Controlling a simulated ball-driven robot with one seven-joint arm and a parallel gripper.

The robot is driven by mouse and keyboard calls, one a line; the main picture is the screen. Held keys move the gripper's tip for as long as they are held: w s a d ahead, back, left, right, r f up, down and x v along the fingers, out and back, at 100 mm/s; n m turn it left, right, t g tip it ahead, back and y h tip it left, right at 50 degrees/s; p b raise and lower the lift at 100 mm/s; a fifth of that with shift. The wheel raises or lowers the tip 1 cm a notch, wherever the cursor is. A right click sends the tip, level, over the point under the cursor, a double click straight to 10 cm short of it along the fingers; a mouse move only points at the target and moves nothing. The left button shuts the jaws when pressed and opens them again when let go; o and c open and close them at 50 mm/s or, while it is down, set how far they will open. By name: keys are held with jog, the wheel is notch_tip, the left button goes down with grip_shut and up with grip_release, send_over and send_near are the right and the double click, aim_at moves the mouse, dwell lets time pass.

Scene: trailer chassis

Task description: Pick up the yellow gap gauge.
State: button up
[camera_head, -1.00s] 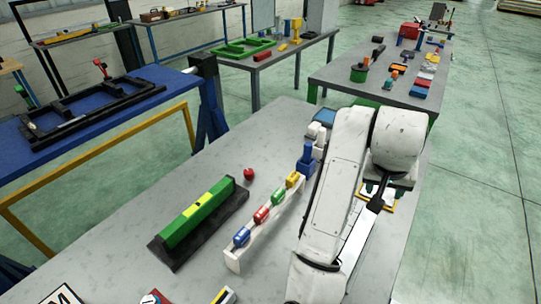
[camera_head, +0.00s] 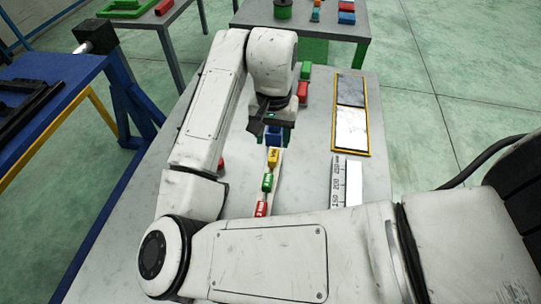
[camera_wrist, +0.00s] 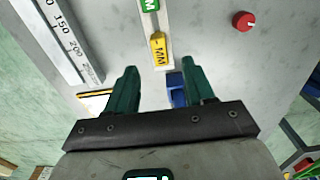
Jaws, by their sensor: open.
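The yellow gap gauge (camera_head: 273,157) sits on a narrow white rail in a row with a green gauge (camera_head: 267,182) and a red gauge (camera_head: 261,208). In the wrist view the yellow gap gauge (camera_wrist: 158,50) lies just beyond my fingertips, roughly centred between them, with dark markings on it. My gripper (camera_wrist: 160,72) has two green fingers spread apart with nothing held. In the head view my gripper (camera_head: 262,122) is over the far end of the rail, partly hidden by my arm. A blue block (camera_wrist: 176,92) shows between the fingers, close to the right one.
A ruled scale (camera_head: 345,180) and a yellow-framed panel (camera_head: 351,130) lie right of the rail. A red knob (camera_wrist: 244,21) is on the table. Green and red blocks (camera_head: 303,90) stand behind my gripper. My arm hides the table's left and near parts.

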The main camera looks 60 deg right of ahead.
aim_at(273, 155)
jog(key=shift+d+f+p, duration=0.1)
jog(key=shift+f+p, duration=0.7)
jog(key=shift+f, duration=2.3)
grip_shut()
